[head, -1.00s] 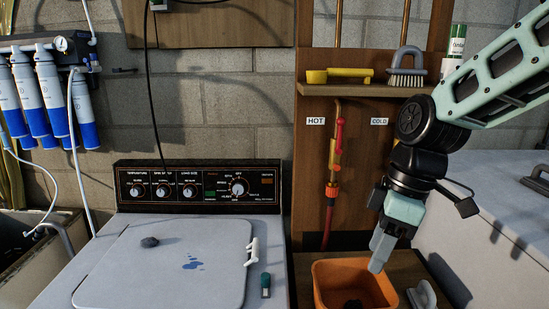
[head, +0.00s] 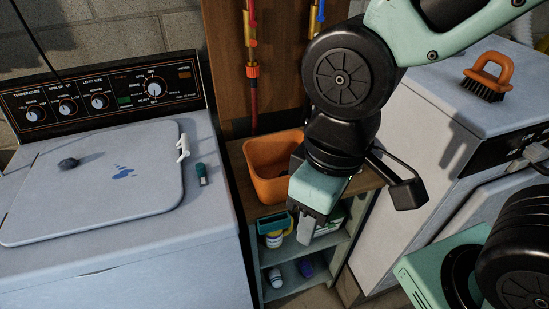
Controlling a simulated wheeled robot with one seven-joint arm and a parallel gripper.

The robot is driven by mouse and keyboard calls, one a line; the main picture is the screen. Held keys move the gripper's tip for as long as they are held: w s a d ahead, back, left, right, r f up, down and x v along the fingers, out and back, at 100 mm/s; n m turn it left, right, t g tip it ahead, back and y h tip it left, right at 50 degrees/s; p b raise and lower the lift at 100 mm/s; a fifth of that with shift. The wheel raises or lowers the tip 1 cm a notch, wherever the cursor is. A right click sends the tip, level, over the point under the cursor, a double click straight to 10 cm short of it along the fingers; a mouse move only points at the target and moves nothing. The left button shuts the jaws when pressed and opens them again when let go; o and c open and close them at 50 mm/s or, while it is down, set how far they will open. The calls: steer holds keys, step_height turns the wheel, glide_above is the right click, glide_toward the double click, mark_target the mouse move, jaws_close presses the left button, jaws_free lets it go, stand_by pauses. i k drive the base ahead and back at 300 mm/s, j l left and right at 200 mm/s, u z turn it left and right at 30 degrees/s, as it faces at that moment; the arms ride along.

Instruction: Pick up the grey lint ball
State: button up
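The grey lint ball (head: 69,163) is a small dark grey lump. It lies on the left part of the washing machine's white lid (head: 95,205), left of a blue spill. My gripper (head: 306,228) points down at the centre right of the head view, in front of the orange bin and the small shelf. It is well to the right of the lint ball and apart from it. The fingers show nearly edge-on, so I cannot tell whether they are apart. I see nothing held in them.
A white clip-like piece (head: 183,147) and a small teal and white item (head: 201,174) lie at the lid's right side. An orange bin (head: 268,160) stands on the shelf unit between the machines. An orange-handled brush (head: 488,76) sits on the right machine.

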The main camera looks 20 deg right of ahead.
mark_target(70, 163)
steer(key=i+j+u, duration=0.15)
steer(key=j, duration=0.25)
steer(key=j+u, duration=0.15)
steer(key=j, duration=0.3)
steer(key=i+j+u, duration=0.15)
steer(key=j, duration=0.2)
steer(key=i+j+u, duration=0.15)
steer(key=j, duration=0.25)
